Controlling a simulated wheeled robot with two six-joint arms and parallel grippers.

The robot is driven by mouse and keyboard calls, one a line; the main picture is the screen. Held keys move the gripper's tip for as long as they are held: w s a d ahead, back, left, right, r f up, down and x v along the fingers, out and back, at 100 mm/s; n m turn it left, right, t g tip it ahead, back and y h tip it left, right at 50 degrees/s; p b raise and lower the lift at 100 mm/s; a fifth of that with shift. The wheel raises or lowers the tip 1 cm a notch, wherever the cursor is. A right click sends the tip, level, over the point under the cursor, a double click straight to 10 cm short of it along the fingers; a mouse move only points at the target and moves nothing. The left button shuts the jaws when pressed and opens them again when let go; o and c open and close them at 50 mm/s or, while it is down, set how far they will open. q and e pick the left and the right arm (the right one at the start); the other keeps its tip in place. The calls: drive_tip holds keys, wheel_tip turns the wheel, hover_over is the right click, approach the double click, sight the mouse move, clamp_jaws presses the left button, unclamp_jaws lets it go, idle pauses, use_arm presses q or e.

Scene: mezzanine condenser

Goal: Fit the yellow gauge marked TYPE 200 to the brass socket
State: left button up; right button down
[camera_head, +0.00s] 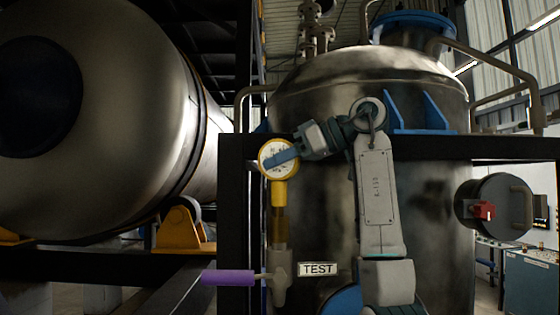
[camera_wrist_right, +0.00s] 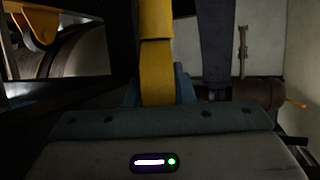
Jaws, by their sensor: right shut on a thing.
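The yellow gauge (camera_head: 279,190) is upright in the head view, with a round white dial on a yellow stem. Its marking is too small to read. My right gripper (camera_head: 281,159) is shut on the gauge, a blue finger crossing the dial. In the right wrist view the yellow gauge (camera_wrist_right: 156,70) stands between the blue fingers (camera_wrist_right: 160,92). The brass socket (camera_head: 279,234) is directly below the stem, in line with it. The stem's lower end meets the socket's top in the picture; I cannot tell whether it is seated. My left gripper is not in view.
Below the socket is a grey valve body (camera_head: 279,272) with a purple handle (camera_head: 228,277) pointing left. A TEST plate (camera_head: 317,269) is beside it. A dark steel post (camera_head: 234,200) stands close left, and a large metal vessel (camera_head: 430,190) is behind.

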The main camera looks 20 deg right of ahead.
drive_tip(key=shift+f+b, duration=0.6)
drive_tip(key=shift+f, duration=0.25)
drive_tip(key=c, duration=1.2)
unclamp_jaws()
drive_tip(key=shift+o, duration=0.2)
drive_tip(key=shift+s+d, duration=0.15)
drive_tip(key=shift+d, duration=0.05)
drive_tip(key=b+v, duration=0.3)
drive_tip(key=v, duration=0.6)
drive_tip(key=shift+s+b, duration=0.15)
drive_tip(key=shift+b, duration=0.25)
drive_tip(key=shift+s+d+r, duration=0.25)
drive_tip(key=shift+d+r, duration=0.1)
drive_tip(key=shift+d, duration=0.1)
drive_tip(key=shift+f, duration=0.1)
